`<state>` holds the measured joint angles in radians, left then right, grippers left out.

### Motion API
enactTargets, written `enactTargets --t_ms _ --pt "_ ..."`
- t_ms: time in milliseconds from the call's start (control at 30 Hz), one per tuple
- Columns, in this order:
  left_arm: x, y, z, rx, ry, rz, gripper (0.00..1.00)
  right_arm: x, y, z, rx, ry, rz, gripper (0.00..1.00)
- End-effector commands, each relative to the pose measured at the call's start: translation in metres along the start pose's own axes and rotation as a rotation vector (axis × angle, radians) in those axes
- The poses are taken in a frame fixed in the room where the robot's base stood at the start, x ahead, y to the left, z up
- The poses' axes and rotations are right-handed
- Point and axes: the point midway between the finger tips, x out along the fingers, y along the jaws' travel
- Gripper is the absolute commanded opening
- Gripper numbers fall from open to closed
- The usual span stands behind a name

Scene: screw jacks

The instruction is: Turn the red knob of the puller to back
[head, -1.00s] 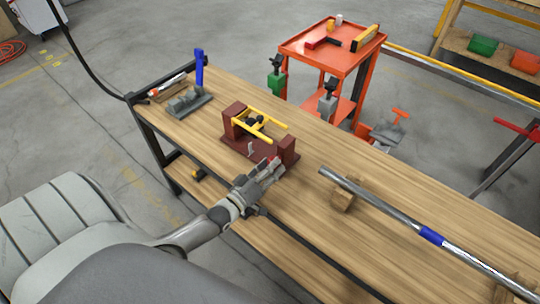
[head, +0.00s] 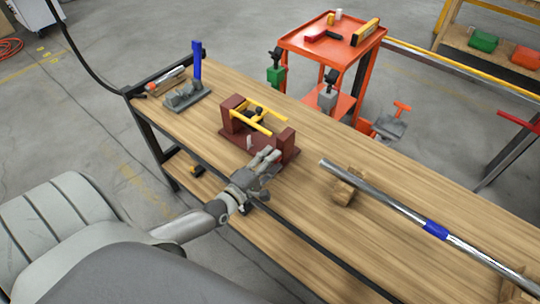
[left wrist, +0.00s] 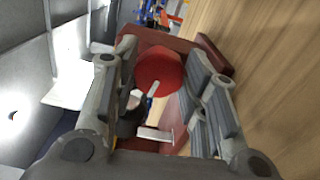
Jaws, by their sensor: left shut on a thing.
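The puller (head: 232,123) stands on the workbench, with a dark red base and end blocks and yellow bars between them. Its red knob (left wrist: 158,68) shows in the left wrist view between the two fingers of my left gripper (left wrist: 165,85). A thin pale rod or handle shows just below the knob there. In the head view my left gripper (head: 268,158) is at the near side of the puller, by its right end block, and hides the knob. The gripper is shut on the knob. My right gripper is not in view.
A steel pipe with a blue band (head: 435,231) rests on a wooden block (head: 343,190) to the right. A grey fixture with a blue handle (head: 197,68) stands at the bench's far left end. An orange cart (head: 310,45) stands behind. The bench behind the pipe is clear.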

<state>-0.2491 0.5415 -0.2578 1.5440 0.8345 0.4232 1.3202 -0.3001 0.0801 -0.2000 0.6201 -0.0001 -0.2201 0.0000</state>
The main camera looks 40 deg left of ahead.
Motion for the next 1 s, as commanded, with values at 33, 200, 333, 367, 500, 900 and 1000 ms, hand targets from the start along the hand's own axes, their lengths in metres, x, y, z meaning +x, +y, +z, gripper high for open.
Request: enactTargets --t_ms 33,200,333,367,500,900,1000 --pt "-0.001 -0.005 0.001 -0.045 -0.002 -0.006 0.16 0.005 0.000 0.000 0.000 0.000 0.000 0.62" --pt "-0.001 -0.004 0.001 -0.207 -0.002 -0.007 0.16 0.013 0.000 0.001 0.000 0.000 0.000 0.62" --pt "-0.001 -0.004 0.001 -0.331 -0.001 -0.007 0.16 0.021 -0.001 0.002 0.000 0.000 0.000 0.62" --pt "-0.001 -0.004 0.001 -0.360 -0.002 -0.006 0.16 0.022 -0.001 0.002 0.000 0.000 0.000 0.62" --pt "-0.001 -0.003 0.000 -0.492 -0.001 -0.006 0.16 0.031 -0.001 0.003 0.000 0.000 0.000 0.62" --pt "-0.001 -0.003 -0.001 -0.873 -0.001 -0.006 0.16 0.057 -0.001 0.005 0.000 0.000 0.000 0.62" --pt "-0.001 -0.002 -0.001 -0.968 0.000 -0.006 0.16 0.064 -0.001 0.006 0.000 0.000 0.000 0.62"
